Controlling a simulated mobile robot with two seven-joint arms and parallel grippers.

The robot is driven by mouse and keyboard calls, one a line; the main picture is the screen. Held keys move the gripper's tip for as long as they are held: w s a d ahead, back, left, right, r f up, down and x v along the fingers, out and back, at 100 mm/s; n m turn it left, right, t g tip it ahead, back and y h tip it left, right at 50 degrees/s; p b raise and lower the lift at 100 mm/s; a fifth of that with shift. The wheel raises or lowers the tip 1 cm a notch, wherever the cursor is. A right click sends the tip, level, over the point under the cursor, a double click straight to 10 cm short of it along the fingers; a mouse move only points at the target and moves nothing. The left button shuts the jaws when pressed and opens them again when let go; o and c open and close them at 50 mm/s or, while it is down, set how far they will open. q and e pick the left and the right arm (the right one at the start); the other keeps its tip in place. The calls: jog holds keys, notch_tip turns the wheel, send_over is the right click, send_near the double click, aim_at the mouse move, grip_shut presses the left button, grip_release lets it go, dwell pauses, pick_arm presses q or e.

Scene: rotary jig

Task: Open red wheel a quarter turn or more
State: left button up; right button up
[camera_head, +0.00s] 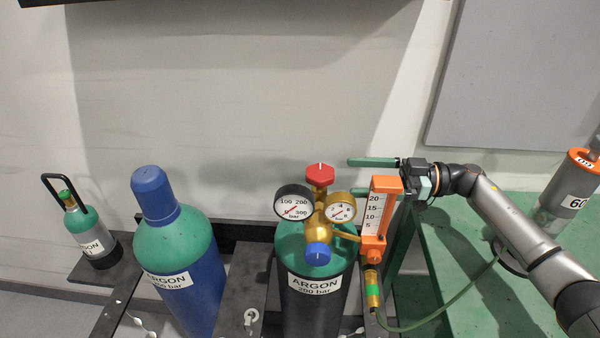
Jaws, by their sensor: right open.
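The red wheel (320,176) sits on top of the brass regulator (323,225), with a white mark on it. The regulator stands on the black and green argon cylinder (314,300), between two round gauges. My right gripper (352,177) comes in from the right. It is open, with its two green fingers pointing left towards the wheel. The fingertips are just right of the wheel and look apart from it. The lower finger is partly hidden behind the orange flowmeter (384,186). My left gripper is not in view.
A blue knob (318,254) is at the regulator's front. A green hose (430,318) runs from the flowmeter to the right. A green bench (470,270) carries a grey and orange cylinder (569,195). A blue capped argon cylinder (178,250) stands left. The wall is behind.

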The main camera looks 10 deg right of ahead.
aim_at(320, 175)
jog(key=p+x, duration=0.1)
jog(key=x, duration=1)
jog(key=shift+w+a, duration=0.1)
jog(key=shift+a, duration=0.15)
jog(key=c, duration=1.4)
